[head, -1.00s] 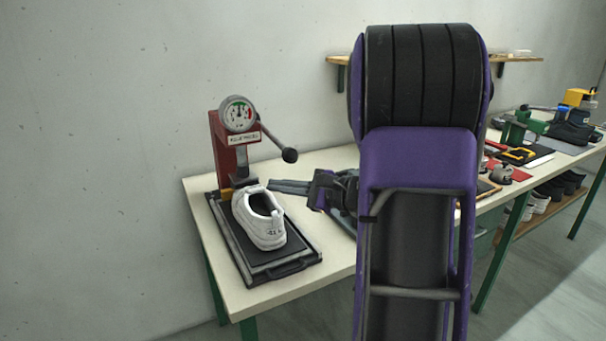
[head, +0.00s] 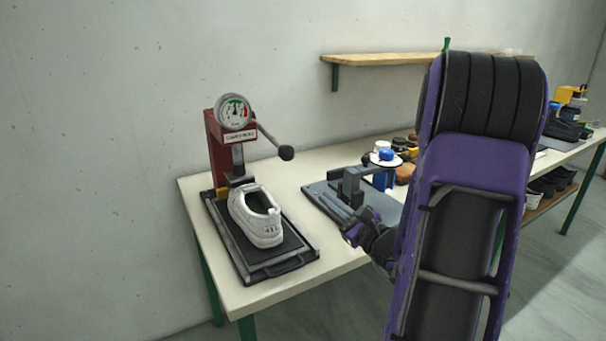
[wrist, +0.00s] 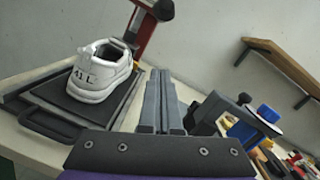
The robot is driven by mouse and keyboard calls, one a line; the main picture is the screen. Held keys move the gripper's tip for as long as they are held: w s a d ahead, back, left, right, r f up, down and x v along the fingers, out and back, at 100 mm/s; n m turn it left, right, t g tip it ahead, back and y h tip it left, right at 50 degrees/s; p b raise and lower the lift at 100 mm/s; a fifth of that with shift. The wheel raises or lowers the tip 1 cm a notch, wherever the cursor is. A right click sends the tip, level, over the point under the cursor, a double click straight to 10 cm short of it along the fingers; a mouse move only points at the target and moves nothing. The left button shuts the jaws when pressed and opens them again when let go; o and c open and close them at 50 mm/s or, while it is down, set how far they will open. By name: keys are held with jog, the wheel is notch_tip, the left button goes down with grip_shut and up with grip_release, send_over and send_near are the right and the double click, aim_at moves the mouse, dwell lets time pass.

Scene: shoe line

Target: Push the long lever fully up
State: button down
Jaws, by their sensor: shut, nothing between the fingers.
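The red press (head: 213,140) with a round gauge stands at the back left of the bench. Its long lever (head: 268,136) slants down to the right and ends in a black ball knob (head: 286,153). The knob also shows at the top of the wrist view (wrist: 161,9). A white shoe (head: 256,216) sits on the press's black tray below the head. My gripper (head: 328,205) is shut and empty, to the right of the shoe and below the knob, apart from both. Its closed fingers (wrist: 159,98) point forward in the wrist view.
A grey plate with a clamp-like fixture (head: 350,187) lies right of the press, close to my gripper. A blue container (head: 381,178) and other tools stand farther right. A wooden shelf (head: 400,59) hangs on the wall. Space above the press tray's right side is open.

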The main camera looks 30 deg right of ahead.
jog(key=w+a+r, duration=0.3)
jog(key=w+r, duration=0.1)
jog(key=w, duration=0.6)
jog(key=shift+r+p, duration=0.25)
jog(key=shift+p, duration=0.15)
jog(key=shift+w, duration=0.1)
